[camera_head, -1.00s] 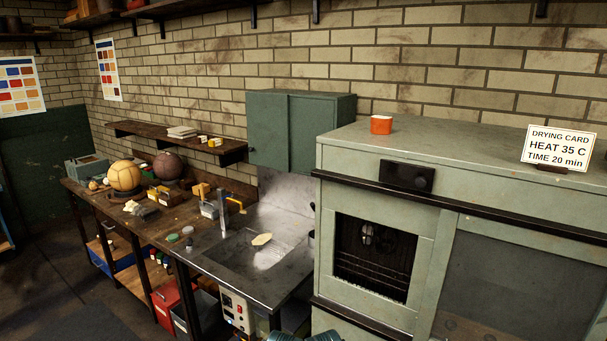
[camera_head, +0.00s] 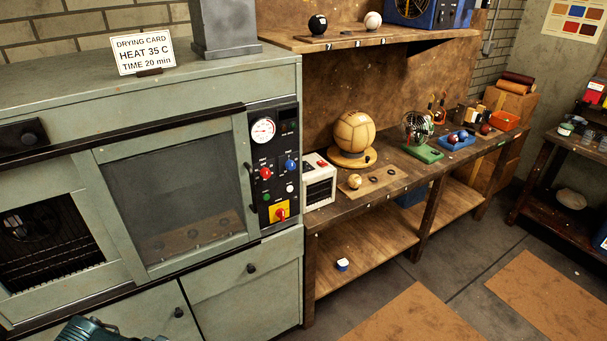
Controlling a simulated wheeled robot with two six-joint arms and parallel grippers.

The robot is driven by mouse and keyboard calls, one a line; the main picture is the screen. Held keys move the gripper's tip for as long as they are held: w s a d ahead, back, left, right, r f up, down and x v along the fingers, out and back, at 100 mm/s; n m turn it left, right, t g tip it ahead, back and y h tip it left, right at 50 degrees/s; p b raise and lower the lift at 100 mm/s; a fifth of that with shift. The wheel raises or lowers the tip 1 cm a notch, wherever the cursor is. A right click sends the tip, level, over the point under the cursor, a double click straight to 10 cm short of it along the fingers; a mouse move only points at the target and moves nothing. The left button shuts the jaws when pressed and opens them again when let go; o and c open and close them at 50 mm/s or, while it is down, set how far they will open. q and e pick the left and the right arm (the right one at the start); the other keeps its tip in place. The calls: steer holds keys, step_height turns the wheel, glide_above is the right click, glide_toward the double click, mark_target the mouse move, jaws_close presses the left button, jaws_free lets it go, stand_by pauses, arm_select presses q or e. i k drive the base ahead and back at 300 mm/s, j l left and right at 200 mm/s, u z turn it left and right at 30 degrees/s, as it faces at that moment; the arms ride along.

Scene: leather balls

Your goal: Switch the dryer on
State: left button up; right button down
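The dryer (camera_head: 205,83) is a large pale green cabinet on the left, with a dark glass door (camera_head: 176,197) that is closed. Its black control panel (camera_head: 274,165) is on the right of its front. The panel has a round white dial (camera_head: 263,131), a red knob (camera_head: 265,173), a blue knob (camera_head: 291,165), small green and white buttons, and a red rotary switch on a yellow plate (camera_head: 279,212) at the bottom. A drying card (camera_head: 143,53) on top reads HEAT 35 C, TIME 20 min. Part of my arm shows at the bottom left edge; neither gripper's fingers are visible.
The floor ahead is open, with brown mats (camera_head: 412,316). Another dark table (camera_head: 543,190) stands far right.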

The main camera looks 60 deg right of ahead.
mark_target(279, 214)
steer(key=z, duration=1.7)
